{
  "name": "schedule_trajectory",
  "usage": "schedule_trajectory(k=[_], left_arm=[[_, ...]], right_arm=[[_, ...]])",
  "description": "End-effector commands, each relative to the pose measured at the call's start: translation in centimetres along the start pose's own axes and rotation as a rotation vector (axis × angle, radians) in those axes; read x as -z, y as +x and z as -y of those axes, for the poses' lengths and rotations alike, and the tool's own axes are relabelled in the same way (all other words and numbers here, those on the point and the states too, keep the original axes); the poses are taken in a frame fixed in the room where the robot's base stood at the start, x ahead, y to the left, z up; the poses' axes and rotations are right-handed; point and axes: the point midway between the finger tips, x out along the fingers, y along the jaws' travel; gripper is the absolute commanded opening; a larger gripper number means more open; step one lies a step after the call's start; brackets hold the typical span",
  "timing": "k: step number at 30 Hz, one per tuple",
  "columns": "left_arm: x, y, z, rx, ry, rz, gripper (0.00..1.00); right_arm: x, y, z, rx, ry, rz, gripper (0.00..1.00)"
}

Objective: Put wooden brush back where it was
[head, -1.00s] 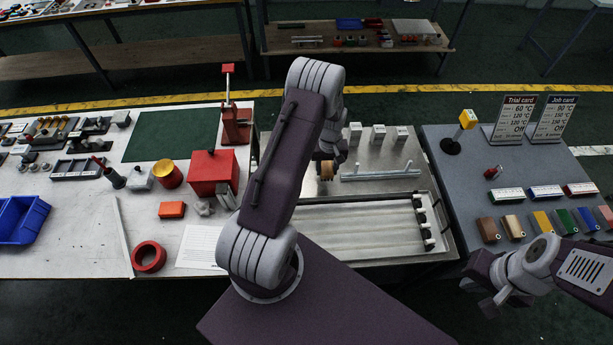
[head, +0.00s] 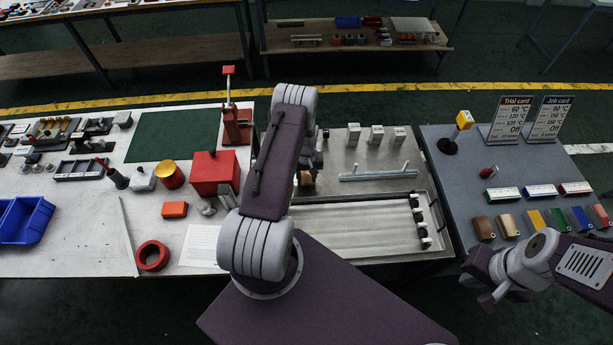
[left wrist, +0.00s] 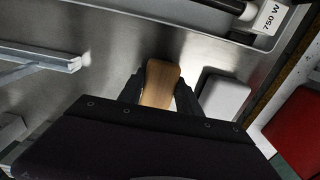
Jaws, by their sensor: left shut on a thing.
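The wooden brush (left wrist: 160,84) shows as a tan wooden block between the fingers of my left gripper (left wrist: 158,92) in the left wrist view. The gripper is shut on it, over the bare metal top of the dryer (left wrist: 115,35). The brush's lower part is hidden by the gripper body, and I cannot tell whether it touches the metal. In the head view the brush (head: 306,179) is a small brown patch beside my left arm, which hides most of the gripper. My right gripper (head: 483,291) is empty at the lower right, with its fingers apart.
A grey-white block (left wrist: 224,97) stands close beside the left gripper. A metal rail (head: 378,173) and several white blocks (head: 377,136) are on the dryer top. The open tray (head: 350,228) lies in front. A red box (head: 213,174) stands left.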

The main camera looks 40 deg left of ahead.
Motion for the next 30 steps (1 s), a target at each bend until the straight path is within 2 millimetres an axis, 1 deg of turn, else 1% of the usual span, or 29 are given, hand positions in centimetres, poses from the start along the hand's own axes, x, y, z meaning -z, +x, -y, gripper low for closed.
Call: schedule_trajectory(k=[3,4,5,6,14,17,18,20,23,27,30], left_arm=[[0.0,0.5,0.0,0.000,0.000,0.000,0.08],[0.0,0.3,0.0,0.000,0.000,0.000,0.49],[0.0,0.3,0.0,0.000,0.000,0.000,0.57],[0.0,0.3,0.0,0.000,0.000,0.000,0.62],[0.0,0.2,0.0,0.000,0.000,0.000,0.62],[0.0,-0.5,0.0,0.000,0.000,0.000,0.62],[0.1,-0.7,0.0,-0.001,0.000,-0.002,0.62],[0.2,-1.7,-0.1,-0.001,0.000,-0.003,0.62],[0.2,-4.0,-0.1,-0.001,0.000,-0.005,0.62],[0.2,-7.6,-0.1,-0.001,0.000,-0.005,0.62],[0.1,-9.8,-0.1,-0.001,0.000,-0.005,0.62]], right_arm=[[-0.1,0.6,0.0,0.000,0.000,0.000,0.00],[0.0,0.4,0.0,0.000,0.000,0.000,0.00],[0.0,0.3,0.0,0.000,0.000,0.000,0.00],[0.0,0.3,0.0,0.000,0.000,0.000,0.00],[0.0,0.3,0.0,0.000,0.000,0.000,0.00],[0.0,-0.4,0.0,0.000,0.000,0.000,0.00],[0.0,0.0,0.0,0.000,0.000,0.000,0.00],[0.0,0.2,0.0,0.000,0.000,0.000,0.00],[-0.1,0.4,0.0,0.000,0.000,0.000,0.00],[-0.1,0.9,0.0,0.000,0.000,0.000,0.00],[-0.1,1.1,0.0,0.000,0.000,0.000,0.00]])
